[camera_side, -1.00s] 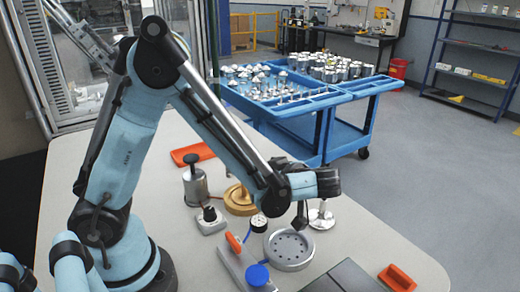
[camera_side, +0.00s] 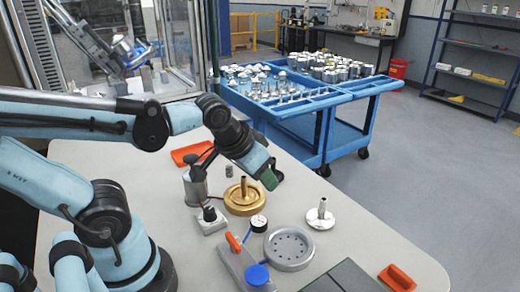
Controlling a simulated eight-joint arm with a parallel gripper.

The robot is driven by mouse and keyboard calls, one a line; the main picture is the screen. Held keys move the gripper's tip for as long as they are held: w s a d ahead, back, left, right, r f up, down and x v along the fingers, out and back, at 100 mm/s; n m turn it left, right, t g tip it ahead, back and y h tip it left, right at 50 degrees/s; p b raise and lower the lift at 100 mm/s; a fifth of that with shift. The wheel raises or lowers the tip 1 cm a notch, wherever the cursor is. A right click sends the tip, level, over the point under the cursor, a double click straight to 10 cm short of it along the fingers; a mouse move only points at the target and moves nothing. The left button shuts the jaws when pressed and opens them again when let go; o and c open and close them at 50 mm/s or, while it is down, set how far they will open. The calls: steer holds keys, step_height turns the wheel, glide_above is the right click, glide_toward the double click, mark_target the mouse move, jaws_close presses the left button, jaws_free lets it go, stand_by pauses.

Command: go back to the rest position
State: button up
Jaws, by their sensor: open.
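My gripper (camera_side: 272,174) is raised above the back middle of the table, to the right of the grey canister with a black knob (camera_side: 196,184). It is open, and I see nothing held in it. Below it stands a gold round housing (camera_side: 242,198) with a short upright stem. My arm reaches in from the left, bent at the elbow. No marker of a rest position shows.
The light table (camera_side: 365,236) also holds a silver flanged part (camera_side: 321,214), a grey dish with holes (camera_side: 289,248), a grey block with a blue cap (camera_side: 257,276), and orange pieces (camera_side: 397,278). A blue cart (camera_side: 330,125) with metal parts stands behind.

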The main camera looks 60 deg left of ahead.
steer(key=shift+s+d+r+m+t+h, duration=0.1)
steer(key=shift+d+r+m+t+h, duration=0.25)
steer(key=shift+m+t, duration=0.3)
stand_by(0.9)
